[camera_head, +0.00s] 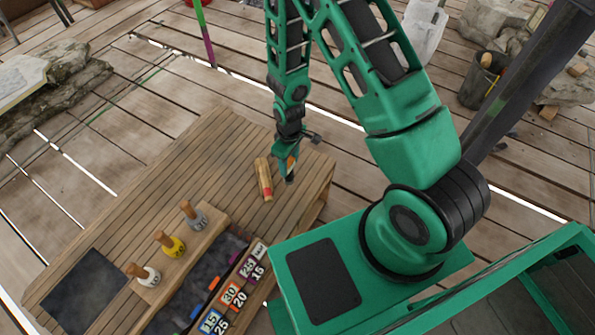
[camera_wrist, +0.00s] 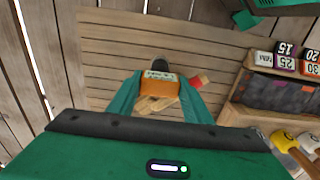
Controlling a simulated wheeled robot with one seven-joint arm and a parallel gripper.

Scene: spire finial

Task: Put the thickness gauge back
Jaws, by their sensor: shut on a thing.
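My gripper (camera_head: 287,151) is shut on the thickness gauge, a small orange block (camera_head: 291,161) with a dark tip pointing down. In the wrist view the orange gauge (camera_wrist: 158,83) lies between the two green fingers (camera_wrist: 160,88), with a pale label on its face and its dark round end beyond. The gripper holds it over the right part of the slatted wooden table (camera_head: 205,165). Whether the dark tip touches the table cannot be told. A wooden stick with a red part (camera_head: 264,180) lies on the table just left of the gauge; it shows partly behind the gripper in the wrist view.
A wooden rack (camera_head: 182,249) holds grey, yellow and white pieces with wooden handles. Beside it is a dark trough (camera_head: 205,285) with orange and blue bits, edged by numbered blocks (camera_head: 230,293). A dark slab (camera_head: 83,290) lies at the left. The table's middle is clear.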

